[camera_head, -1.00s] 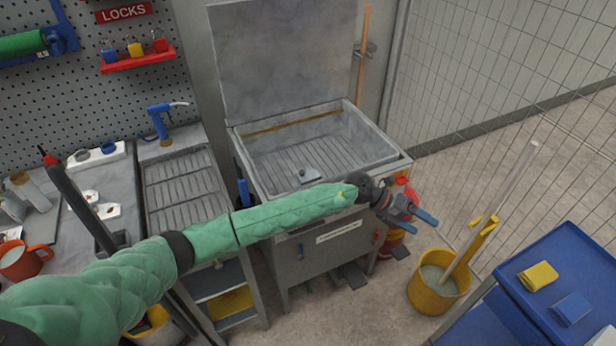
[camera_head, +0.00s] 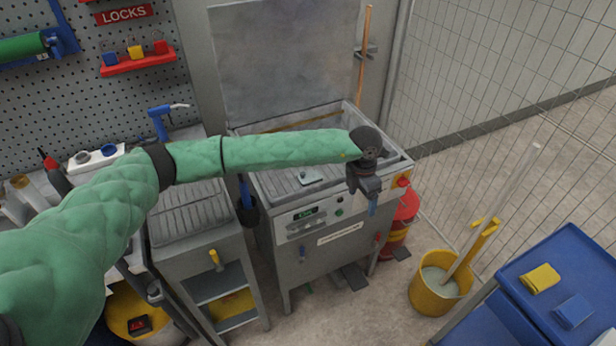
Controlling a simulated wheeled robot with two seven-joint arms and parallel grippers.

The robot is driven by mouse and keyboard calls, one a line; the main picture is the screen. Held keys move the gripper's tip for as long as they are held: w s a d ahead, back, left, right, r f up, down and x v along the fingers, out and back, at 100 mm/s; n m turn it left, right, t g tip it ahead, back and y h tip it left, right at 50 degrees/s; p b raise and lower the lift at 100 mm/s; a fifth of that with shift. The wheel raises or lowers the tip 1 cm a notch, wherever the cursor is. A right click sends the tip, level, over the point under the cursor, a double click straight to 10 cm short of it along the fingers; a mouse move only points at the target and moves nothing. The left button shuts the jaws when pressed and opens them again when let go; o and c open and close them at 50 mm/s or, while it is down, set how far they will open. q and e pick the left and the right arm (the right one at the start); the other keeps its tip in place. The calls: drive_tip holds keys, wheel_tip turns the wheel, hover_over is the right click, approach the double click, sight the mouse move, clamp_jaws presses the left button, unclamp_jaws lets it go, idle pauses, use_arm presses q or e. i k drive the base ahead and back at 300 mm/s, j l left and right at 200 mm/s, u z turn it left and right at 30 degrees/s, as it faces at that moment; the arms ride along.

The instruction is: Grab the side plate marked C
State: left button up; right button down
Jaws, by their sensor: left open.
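I cannot make out a side plate marked C; no letter C is legible in the camera_head view. My green-sleeved left arm crosses the picture and hides part of the left bench and part of the machine's basin. My right gripper does not show.
The machine's lid (camera_head: 285,65) stands open, and a small grey block (camera_head: 309,176) lies in its basin. A red container (camera_head: 403,220) stands at its right side. A yellow bucket (camera_head: 436,290) with a mop and a blue cart (camera_head: 560,265) stand at right. Bare floor lies between.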

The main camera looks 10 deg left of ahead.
sight(311, 177)
drive_tip(key=i+j, duration=0.75)
drive_tip(key=j, duration=0.1)
